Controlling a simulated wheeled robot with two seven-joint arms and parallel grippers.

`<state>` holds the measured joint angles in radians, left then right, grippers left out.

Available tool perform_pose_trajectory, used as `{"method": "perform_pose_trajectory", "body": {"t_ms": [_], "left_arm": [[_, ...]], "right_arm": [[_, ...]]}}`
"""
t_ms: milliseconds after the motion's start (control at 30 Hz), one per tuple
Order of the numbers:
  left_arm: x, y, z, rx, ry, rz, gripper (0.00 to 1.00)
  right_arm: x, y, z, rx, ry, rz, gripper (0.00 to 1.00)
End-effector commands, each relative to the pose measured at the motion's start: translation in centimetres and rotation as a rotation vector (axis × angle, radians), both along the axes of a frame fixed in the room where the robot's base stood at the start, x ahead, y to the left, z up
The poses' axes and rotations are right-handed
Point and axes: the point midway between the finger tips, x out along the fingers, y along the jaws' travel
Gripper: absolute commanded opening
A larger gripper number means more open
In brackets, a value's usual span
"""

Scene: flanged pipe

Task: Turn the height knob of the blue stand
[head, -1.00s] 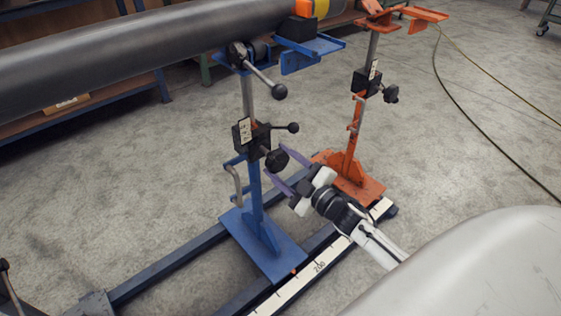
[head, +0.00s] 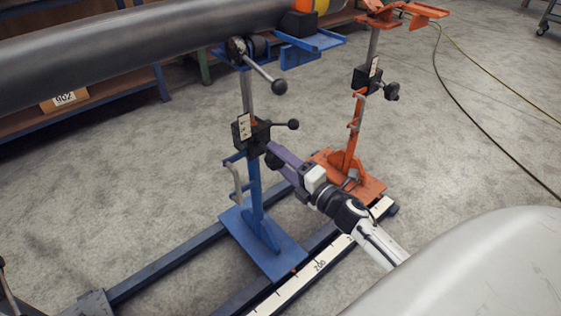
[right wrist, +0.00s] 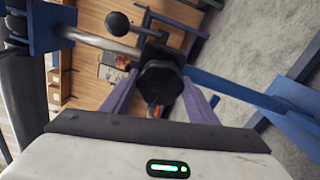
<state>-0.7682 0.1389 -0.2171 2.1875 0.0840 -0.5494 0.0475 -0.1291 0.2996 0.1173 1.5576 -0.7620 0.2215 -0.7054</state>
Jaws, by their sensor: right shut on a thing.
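The blue stand (head: 256,205) stands upright on the rail, with a black clamp block (head: 253,135) on its post. The dark height knob (head: 272,160) is on the right side of that block and is mostly hidden by my gripper in the head view. My right gripper (head: 274,153) reaches in from the lower right, its purple fingers seen nearly edge-on. In the right wrist view the black knob (right wrist: 158,82) sits between the two purple fingers, which are shut on it. My left gripper is not in view.
A large dark pipe (head: 130,55) lies above, near the blue stand's top. A ball-ended lever (head: 279,87) and a smaller ball handle (head: 293,124) stick out above the knob. An orange stand (head: 350,150) is close behind my gripper. Open floor lies right.

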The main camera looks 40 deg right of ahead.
Motion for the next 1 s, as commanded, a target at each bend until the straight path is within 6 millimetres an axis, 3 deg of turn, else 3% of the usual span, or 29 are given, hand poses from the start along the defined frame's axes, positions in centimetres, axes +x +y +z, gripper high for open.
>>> {"method": "perform_pose_trajectory", "body": {"t_ms": [400, 1000], "left_arm": [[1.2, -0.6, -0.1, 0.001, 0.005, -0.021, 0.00], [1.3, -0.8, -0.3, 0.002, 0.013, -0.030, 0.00]], "right_arm": [[0.0, 0.1, -0.1, -0.229, -0.017, 0.004, 0.31], [-0.1, 0.1, -0.1, -0.274, -0.020, 0.004, 0.31]]}}
